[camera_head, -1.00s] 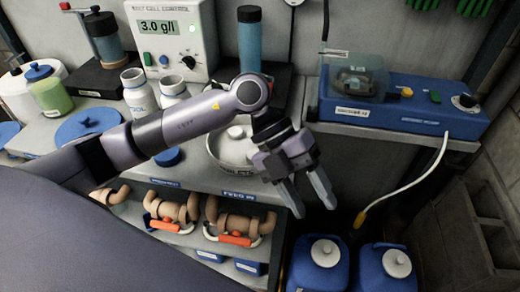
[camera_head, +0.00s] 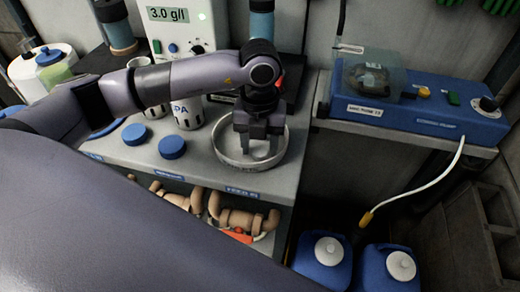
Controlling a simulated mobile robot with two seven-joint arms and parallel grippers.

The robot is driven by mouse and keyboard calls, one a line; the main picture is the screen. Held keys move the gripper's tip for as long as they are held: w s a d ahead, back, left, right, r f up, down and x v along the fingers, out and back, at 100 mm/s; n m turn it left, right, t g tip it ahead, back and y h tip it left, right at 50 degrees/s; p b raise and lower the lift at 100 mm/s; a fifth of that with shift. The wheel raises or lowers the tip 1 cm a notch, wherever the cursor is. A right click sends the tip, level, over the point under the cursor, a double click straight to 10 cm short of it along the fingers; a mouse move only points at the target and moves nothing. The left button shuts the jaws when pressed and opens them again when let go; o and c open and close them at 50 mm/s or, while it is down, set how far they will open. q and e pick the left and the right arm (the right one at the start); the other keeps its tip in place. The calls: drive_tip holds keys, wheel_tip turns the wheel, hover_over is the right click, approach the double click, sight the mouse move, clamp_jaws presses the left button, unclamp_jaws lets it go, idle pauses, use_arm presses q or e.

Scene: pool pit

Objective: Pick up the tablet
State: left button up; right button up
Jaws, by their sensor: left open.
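My left gripper (camera_head: 260,150) points down over the round, pale dish (camera_head: 234,162) on the grey bench. Its fingers are apart, and the fingertips show inside the dish's rim. I cannot make out a tablet now; the gripper and wrist cover much of the dish's inside. I cannot tell whether the fingers touch anything in it. My right gripper is not in view.
Blue lids (camera_head: 172,147) lie left of the dish, and a white tub (camera_head: 188,113) stands behind them. A blue device (camera_head: 420,108) sits on the right shelf. Pipe fittings (camera_head: 240,218) lie below, with blue canisters (camera_head: 322,258) at lower right.

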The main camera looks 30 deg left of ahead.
use_arm(q)
drive_tip(key=shift+f, duration=0.35)
drive_tip(key=c, duration=0.8)
drive_tip(key=shift+r, duration=0.1)
